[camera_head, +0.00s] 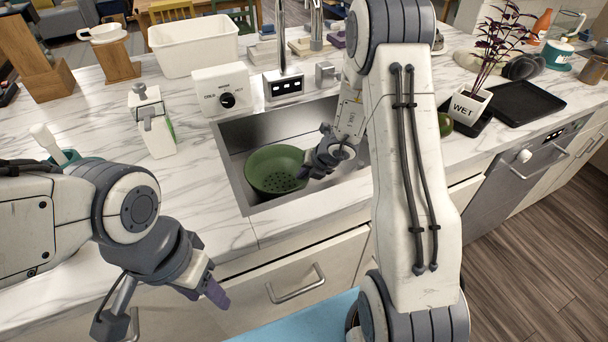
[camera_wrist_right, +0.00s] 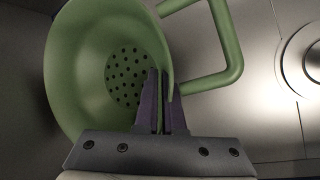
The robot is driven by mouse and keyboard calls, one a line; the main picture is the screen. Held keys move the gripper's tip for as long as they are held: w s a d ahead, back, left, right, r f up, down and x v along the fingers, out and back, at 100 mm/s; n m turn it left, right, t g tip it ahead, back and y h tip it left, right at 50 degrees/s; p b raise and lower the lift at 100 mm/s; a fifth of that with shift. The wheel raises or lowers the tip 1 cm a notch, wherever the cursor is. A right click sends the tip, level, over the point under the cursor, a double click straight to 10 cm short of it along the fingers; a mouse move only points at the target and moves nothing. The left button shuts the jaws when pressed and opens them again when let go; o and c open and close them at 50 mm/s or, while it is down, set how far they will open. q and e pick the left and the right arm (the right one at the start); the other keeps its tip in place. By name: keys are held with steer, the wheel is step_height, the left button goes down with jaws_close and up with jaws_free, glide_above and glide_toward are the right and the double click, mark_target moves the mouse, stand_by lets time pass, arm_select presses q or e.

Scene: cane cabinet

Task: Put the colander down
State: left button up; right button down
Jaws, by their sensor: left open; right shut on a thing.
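The green colander (camera_head: 265,170) is in the metal sink (camera_head: 231,140), in the head view. Its holed bottom shows in both views. My right gripper (camera_head: 306,173) is at the colander's right side. In the right wrist view the colander (camera_wrist_right: 85,60) has its rim between the purple fingers of my right gripper (camera_wrist_right: 162,95), which are shut on it. A green loop handle (camera_wrist_right: 235,45) stands out beside the rim. I cannot tell whether the colander touches the sink floor. My left gripper (camera_head: 160,310) is open and empty, in front of the counter and away from the sink.
A faucet (camera_head: 282,50) and a hot/cold control box (camera_head: 224,90) stand behind the sink. A white carton (camera_head: 156,125) is left of it, and a white tub (camera_head: 193,48) behind. A plant pot (camera_head: 469,105) and black tray (camera_head: 530,104) are at right. The counter left of the sink has free room.

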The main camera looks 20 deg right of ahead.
steer(key=c, duration=1)
jaws_free()
steer(key=shift+f, duration=0.1)
